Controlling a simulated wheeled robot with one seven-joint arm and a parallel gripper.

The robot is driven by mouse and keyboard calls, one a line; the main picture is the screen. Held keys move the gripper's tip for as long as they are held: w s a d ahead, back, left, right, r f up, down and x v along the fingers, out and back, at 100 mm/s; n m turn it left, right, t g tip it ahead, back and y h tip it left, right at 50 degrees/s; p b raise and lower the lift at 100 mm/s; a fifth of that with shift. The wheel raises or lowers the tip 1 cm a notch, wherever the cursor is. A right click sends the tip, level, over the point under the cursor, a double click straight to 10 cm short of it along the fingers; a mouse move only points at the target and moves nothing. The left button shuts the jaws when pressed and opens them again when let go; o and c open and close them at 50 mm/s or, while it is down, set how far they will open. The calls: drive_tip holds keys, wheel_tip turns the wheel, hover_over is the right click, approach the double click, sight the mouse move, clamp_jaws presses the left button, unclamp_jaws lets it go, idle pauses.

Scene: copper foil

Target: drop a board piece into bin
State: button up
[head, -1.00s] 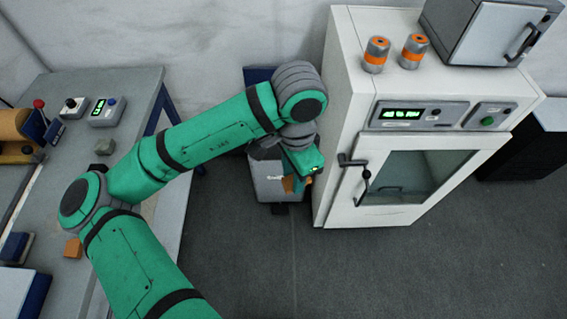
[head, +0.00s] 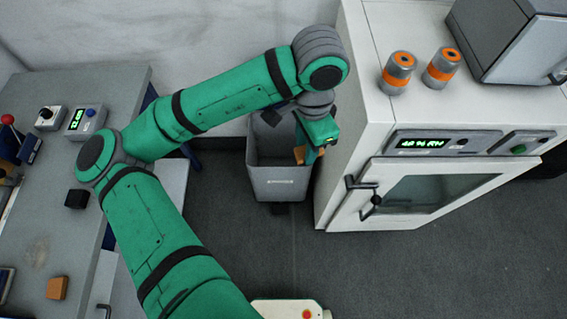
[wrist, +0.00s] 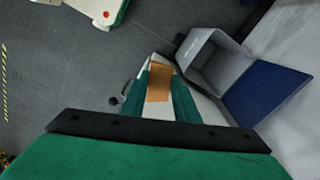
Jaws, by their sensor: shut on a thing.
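A small copper-coloured board piece (wrist: 160,82) is gripped between the green fingers of my gripper (wrist: 161,88) in the wrist view. It also shows in the head view (head: 299,155), below my gripper (head: 308,155). The grey bin (head: 280,188) stands on the floor in the head view, its open top facing up and partly covered by my arm. My gripper overlaps the right side of its opening there.
A white cabinet (head: 345,150) with a door handle stands close on the right of the bin. A workbench (head: 60,240) at left holds another copper-coloured block (head: 57,288), a dark block (head: 76,198) and small control boxes. Grey floor is open in front of the bin.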

drive_tip(key=shift+s+a, duration=0.1)
drive_tip(key=shift+s, duration=0.25)
